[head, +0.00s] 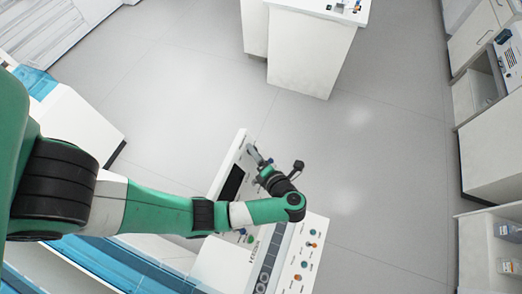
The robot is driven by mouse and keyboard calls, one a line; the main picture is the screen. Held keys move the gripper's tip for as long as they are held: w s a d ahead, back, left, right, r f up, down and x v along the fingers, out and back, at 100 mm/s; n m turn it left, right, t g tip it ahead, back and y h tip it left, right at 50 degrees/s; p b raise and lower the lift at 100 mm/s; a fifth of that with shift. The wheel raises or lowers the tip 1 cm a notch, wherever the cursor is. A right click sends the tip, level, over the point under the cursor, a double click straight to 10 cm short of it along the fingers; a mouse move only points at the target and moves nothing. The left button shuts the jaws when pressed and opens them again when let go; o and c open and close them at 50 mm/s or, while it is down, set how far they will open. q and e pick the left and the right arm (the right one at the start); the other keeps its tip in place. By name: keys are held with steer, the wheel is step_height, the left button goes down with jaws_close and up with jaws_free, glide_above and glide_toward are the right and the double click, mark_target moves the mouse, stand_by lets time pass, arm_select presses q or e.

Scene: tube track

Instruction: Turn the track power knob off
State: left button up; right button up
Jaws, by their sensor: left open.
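The white track machine (213,262) stands below my left arm, with a dark screen (233,183) on its panel. Small coloured controls sit on its right-hand panel (318,228), including a green one (304,264) and an orange one (297,277). Another green control (250,239) shows just below my forearm. I cannot tell which of these is the track power knob. My left gripper (259,156) is open over the upper part of the machine, beside the screen, apart from the lower controls. My wrist and forearm hide part of the panel. My right gripper is not in view.
A blue-and-white track (95,262) runs along the lower left. A white cabinet (300,55) stands at the top. Shelves and counters (492,150) line the right edge. The grey floor between them is clear.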

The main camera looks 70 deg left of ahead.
arm_select(q)
steer(key=p+v, duration=0.7)
steer(key=v, duration=0.4)
steer(key=shift+p, duration=0.35)
steer(key=shift+d, duration=0.15)
